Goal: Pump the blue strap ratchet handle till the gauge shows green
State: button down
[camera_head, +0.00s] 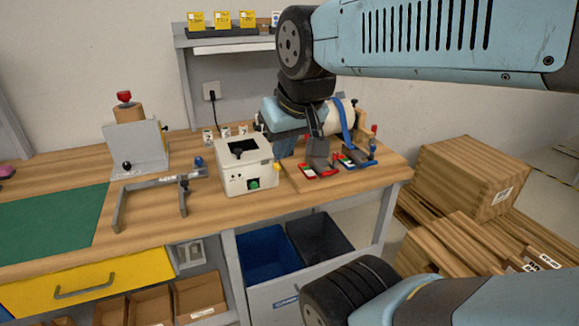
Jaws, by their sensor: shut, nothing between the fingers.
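The blue strap (343,122) runs down over a pale cylinder at the right end of the bench. Its blue ratchet (357,157) sits at the strap's foot, with a grey handle part and a small coloured strip too small to read as a gauge. A similar red ratchet (320,172) lies just to its left. My gripper (318,151) is shut and empty, pointing down above the red ratchet and left of the blue one. My wrist hides part of the cylinder and whatever is behind it. I cannot tell whether the fingertips touch anything.
A white box with a dark top opening (246,178) stands left of the ratchets. A grey clamp frame (155,183) and a grey stand (138,150) are farther left. Numbered blocks (226,131) stand behind the box. Wooden crates (472,175) are right of the bench.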

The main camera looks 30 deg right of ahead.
aim_at(357, 154)
jog(key=u, duration=2)
jog(key=i, duration=0.05)
jog(key=z, duration=3.25)
